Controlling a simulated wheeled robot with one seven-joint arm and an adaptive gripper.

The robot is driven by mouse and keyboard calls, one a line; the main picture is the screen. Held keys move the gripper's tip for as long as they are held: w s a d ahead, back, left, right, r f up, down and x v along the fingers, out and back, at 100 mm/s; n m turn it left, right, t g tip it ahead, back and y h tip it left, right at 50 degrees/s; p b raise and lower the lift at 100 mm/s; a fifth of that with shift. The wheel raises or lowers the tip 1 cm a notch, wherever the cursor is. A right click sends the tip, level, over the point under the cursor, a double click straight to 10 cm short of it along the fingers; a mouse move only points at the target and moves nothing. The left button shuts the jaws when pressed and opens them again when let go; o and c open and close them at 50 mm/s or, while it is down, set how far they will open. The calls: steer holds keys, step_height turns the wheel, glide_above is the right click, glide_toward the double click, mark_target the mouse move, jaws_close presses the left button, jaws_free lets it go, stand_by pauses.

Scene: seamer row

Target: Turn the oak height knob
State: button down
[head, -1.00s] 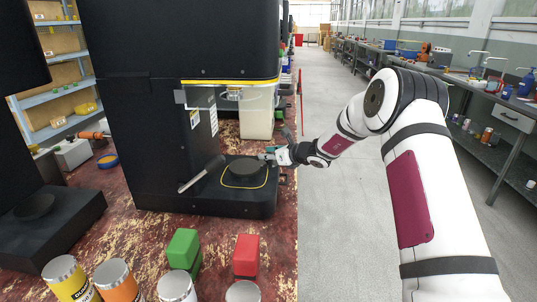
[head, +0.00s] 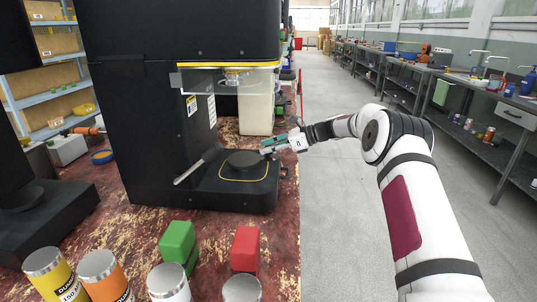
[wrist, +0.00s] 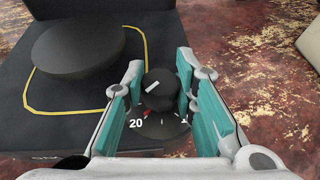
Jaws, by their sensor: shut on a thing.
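The line slants toward the upper right. A dial (wrist: 163,126) around it shows the number 20 and a red mark; the rest is partly covered. My gripper (wrist: 159,68) is shut on the knob, with a teal pad on each side. In the head view my gripper (head: 271,147) is at the right side of the machine's base (head: 235,196), and the knob cannot be made out.
A round black plate (head: 245,160) ringed by a yellow line lies on the base, with a grey lever (head: 196,166) beside it. Green (head: 178,243) and red (head: 245,250) blocks and several cans stand nearer on the worn red bench. The aisle floor (head: 335,200) is clear.

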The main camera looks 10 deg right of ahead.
steer(key=shift+n+g+y+b, duration=0.3)
steer(key=shift+n+g+b, duration=0.2)
steer(key=shift+b, duration=0.05)
steer(key=c, duration=1.3)
jaws_free()
steer(key=v, duration=1.2)
steer(key=shift+s+a+r, duration=0.1)
